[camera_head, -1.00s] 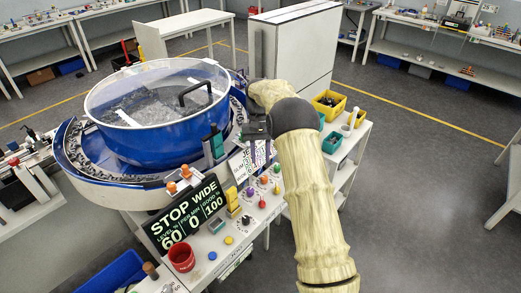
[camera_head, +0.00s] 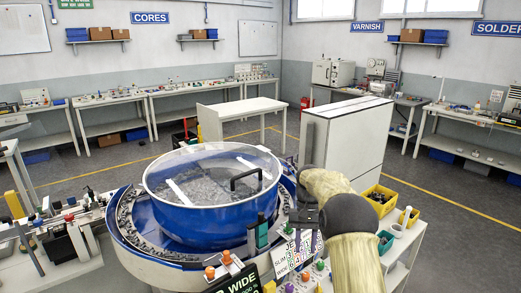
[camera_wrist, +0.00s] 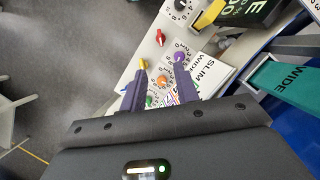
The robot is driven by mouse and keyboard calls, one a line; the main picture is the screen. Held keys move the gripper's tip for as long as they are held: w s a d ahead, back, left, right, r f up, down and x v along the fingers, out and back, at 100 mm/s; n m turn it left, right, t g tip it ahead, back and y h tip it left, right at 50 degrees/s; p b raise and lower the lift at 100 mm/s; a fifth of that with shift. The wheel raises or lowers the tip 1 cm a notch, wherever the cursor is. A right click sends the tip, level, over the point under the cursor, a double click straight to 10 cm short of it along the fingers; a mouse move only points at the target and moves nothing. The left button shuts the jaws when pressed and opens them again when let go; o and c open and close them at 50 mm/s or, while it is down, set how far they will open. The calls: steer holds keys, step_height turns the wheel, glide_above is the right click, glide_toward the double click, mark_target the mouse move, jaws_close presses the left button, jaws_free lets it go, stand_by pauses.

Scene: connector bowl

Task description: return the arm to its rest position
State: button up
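My arm (camera_head: 352,245), in a pale yellow sleeve with a dark joint, is bent at the lower right of the head view. My gripper (camera_head: 305,218) is beside the right side of the blue bowl machine, over its control panel; its fingers are hard to make out there. In the wrist view my gripper (camera_wrist: 161,80) points down at the panel. Its two dark fingers are spread apart, with nothing held between them.
The blue bowl (camera_head: 205,222) with a clear lid stands left of my gripper. A white cabinet (camera_head: 345,140) is behind my arm. A yellow bin (camera_head: 381,200) and a teal bin (camera_head: 385,242) are to the right. Open floor (camera_head: 460,235) lies further right.

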steer(key=s+n+t, duration=0.1)
steer(key=s+t, duration=0.5)
steer(key=s, duration=2.1)
steer(key=shift+s+a+r+h, duration=0.2)
steer(key=shift+s+r+h, duration=0.1)
steer(key=shift+r, duration=0.15)
steer(key=shift+w, duration=0.15)
